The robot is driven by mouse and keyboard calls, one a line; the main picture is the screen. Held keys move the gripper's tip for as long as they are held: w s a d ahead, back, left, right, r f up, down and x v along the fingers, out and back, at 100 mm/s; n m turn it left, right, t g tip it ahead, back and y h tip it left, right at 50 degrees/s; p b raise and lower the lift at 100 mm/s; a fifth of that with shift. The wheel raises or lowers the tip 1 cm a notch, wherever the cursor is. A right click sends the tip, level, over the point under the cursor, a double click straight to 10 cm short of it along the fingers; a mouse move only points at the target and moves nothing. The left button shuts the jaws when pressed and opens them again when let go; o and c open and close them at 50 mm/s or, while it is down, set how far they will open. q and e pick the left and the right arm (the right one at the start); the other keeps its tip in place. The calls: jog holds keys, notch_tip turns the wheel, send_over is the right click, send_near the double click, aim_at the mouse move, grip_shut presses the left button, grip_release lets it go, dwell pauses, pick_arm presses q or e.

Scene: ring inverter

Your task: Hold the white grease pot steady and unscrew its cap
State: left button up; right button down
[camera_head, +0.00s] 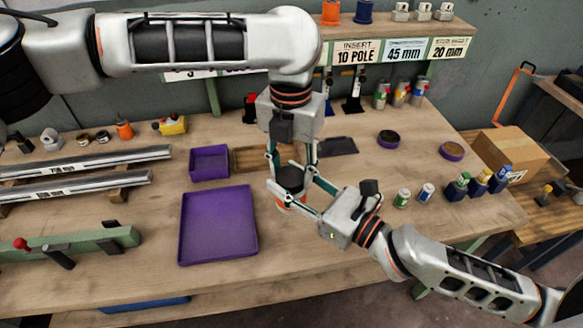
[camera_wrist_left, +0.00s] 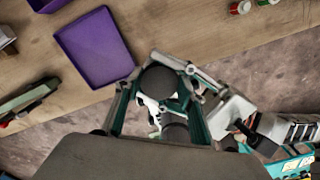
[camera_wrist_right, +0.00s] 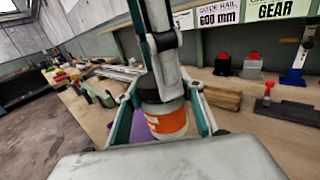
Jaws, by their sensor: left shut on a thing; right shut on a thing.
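The white grease pot (camera_head: 289,204) has an orange label band and a dark cap (camera_head: 290,179). It stands upright between my two grippers, near the middle of the bench. My left gripper (camera_head: 291,173) comes down from above and is shut on the cap. My right gripper (camera_head: 287,194) comes in from the right and is shut around the pot's body. The right wrist view shows the orange label (camera_wrist_right: 168,122) between the right fingers. The left wrist view shows a dark round top (camera_wrist_left: 158,80) between the left fingers. I cannot tell whether the pot's base touches the bench.
A large purple tray (camera_head: 218,226) lies left of the pot, with a smaller purple bin (camera_head: 209,162) behind it. Small cans (camera_head: 402,198) stand to the right. Two purple-rimmed round dishes (camera_head: 388,138) and a cardboard box (camera_head: 510,153) lie farther right. The front bench is mostly clear.

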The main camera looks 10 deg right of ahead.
pick_arm(q)
jog(key=o, duration=1.2)
jog(key=shift+r, duration=0.1)
notch_tip(320, 180, up, 4)
jog(key=shift+r, duration=0.1)
jog(key=shift+c, duration=0.2)
jog(key=m, duration=0.1)
jog(key=r+m, duration=0.1)
jog(key=m, duration=0.1)
jog(key=shift+a+r, duration=0.1)
jog(key=shift+r, duration=0.2)
jog(key=r+m, duration=0.1)
jog(key=m, duration=0.2)
jog(key=shift+s+r+m, duration=0.2)
jog(key=shift+r+m, duration=0.1)
jog(key=shift+r, duration=0.05)
jog(key=shift+f, duration=3.95)
